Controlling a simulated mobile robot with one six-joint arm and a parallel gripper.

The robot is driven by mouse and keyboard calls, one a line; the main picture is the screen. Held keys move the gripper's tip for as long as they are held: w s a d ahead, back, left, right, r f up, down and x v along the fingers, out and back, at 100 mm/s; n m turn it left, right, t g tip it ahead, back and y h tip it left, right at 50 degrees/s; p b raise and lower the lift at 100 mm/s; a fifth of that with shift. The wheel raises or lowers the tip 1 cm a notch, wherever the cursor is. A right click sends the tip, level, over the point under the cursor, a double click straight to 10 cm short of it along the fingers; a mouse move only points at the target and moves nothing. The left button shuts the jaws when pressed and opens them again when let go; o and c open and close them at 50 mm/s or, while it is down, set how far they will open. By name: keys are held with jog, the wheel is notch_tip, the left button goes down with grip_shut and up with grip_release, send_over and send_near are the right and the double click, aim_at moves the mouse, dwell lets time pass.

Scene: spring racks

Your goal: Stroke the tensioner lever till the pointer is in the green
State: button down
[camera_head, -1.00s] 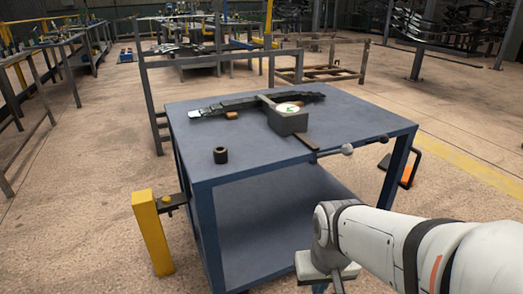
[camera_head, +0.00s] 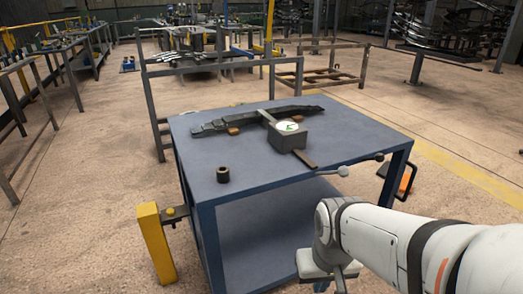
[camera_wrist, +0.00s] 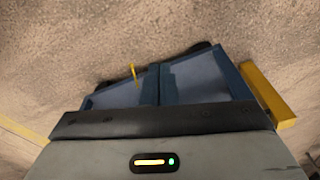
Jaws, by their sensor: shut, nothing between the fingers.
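The tensioner is a dark grey box (camera_head: 290,140) on the blue table, with a white round dial (camera_head: 287,127) on top. The dial shows a green patch; the pointer's exact position is too small to read. A thin lever (camera_head: 362,162) with a grey ball knob (camera_head: 343,171) lies along the table's front edge, to the right of the box. My gripper (camera_head: 330,272) is low in front of the table, below the lever and apart from it.
The blue table (camera_head: 255,170) also carries a dark leaf spring (camera_head: 270,114) and a small black cylinder (camera_head: 223,174). A yellow post (camera_head: 157,243) stands at the table's left front. An orange-and-black item (camera_head: 406,180) is by the right side. Floor to the right is open.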

notch_tip(320, 180, up, 14)
jog(key=p, duration=1.1)
jog(key=shift+d+r+p, duration=0.2)
jog(key=shift+r+p, duration=0.05)
jog(key=shift+p, duration=0.15)
